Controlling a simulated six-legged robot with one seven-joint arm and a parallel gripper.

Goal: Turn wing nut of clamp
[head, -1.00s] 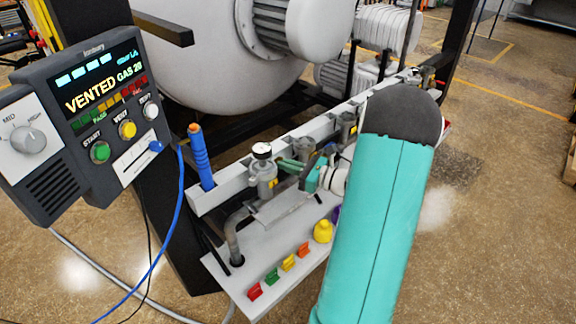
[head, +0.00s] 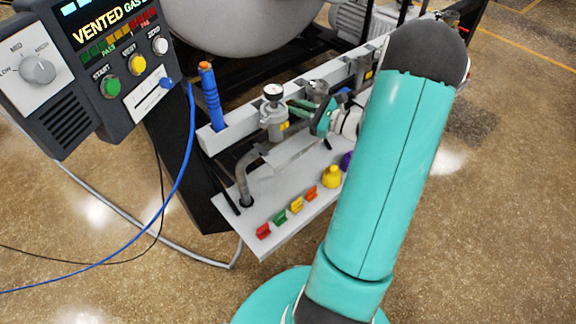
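The small teal and white end of my arm, with my gripper (head: 322,118), shows just left of my large teal arm link. It is among the pipe fittings over the grey shelf (head: 262,215). Its fingers are too small and covered to tell whether they are open or touching anything. A grey valve body with a round white gauge (head: 273,92) stands left of it. Pale green parts (head: 300,108) lie between the two. I cannot make out the clamp or its wing nut among these fittings. My arm link hides the right part of the shelf.
Red, green, yellow and orange small pieces (head: 280,218) line the shelf's front, with a yellow knob (head: 331,176) and a purple one (head: 346,160) behind. A blue handle (head: 210,97) stands in the rail. A control box (head: 95,70) with a blue cable is at left.

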